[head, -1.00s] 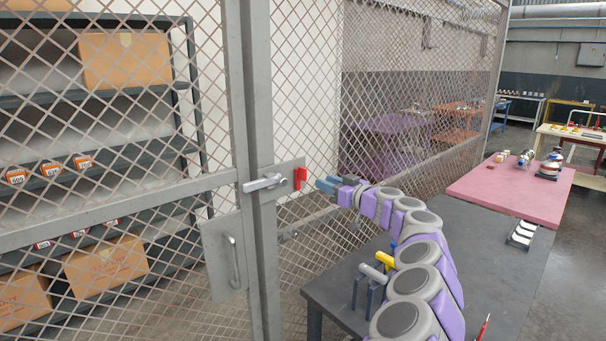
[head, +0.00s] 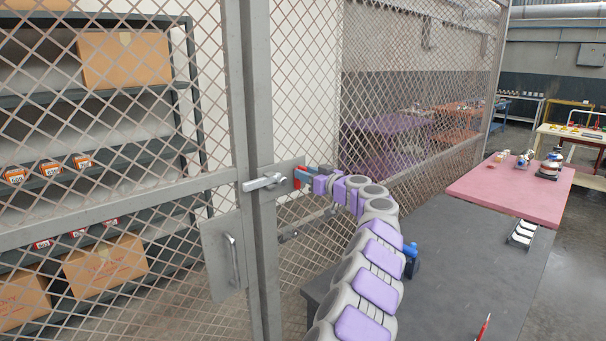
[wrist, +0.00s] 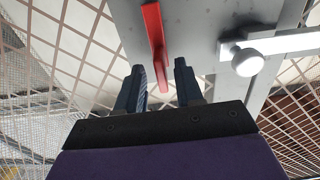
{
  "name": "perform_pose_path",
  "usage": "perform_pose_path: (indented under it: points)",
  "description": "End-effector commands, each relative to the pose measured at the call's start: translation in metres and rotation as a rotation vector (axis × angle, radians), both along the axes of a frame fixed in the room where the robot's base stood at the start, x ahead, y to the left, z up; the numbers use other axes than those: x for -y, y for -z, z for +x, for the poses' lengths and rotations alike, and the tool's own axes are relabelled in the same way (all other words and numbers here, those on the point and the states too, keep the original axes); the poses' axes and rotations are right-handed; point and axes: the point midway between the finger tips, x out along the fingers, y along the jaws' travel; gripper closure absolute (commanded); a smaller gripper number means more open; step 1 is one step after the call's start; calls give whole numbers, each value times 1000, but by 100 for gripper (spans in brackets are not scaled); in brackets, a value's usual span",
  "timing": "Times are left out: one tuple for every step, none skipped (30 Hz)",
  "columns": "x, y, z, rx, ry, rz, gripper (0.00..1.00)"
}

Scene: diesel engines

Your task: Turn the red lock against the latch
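The red lock (head: 298,178) is a flat red tab on a grey plate on the cage door post. In the wrist view the red lock (wrist: 154,35) reaches down from the plate, its end between my fingertips. The grey latch (head: 262,182) is a horizontal bar left of the lock; the wrist view shows the latch (wrist: 285,44) with a round knob at right. My gripper (head: 308,172) is at the lock's right side, partly hiding it. In the wrist view my gripper (wrist: 160,70) is open, with gaps visible beside the red end.
A mesh fence with a grey post (head: 259,90) stands close ahead. A door handle (head: 232,262) is below the latch. A dark table (head: 450,270) stands at right under my arm, with a pink table (head: 510,190) beyond. Shelves with boxes are behind the mesh.

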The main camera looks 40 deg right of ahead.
Motion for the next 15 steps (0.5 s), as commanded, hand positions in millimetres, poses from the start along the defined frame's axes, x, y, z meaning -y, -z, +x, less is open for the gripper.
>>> perform_pose_path:
  points:
    - [1,2,4,-4,1,-2,64]
    - [0,2,6,-4,1,-2,64]
    - [0,2,9,-4,1,-1,64]
    - [0,2,11,-4,0,0,64]
    - [-1,2,12,-4,0,0,64]
    - [-1,2,14,-3,0,0,64]
    - [-1,2,15,-2,0,1,64]
    - [-1,2,16,-1,0,1,64]
    - [-1,1,17,-1,-1,1,64]
    - [-2,1,18,0,-1,1,64]
    - [-2,1,18,0,-1,1,64]
    - [-2,1,18,0,-1,1,64]
    - [-2,1,19,0,-1,1,64]
    - [-2,1,19,0,-1,1,64]
    - [-2,1,19,0,-1,1,64]
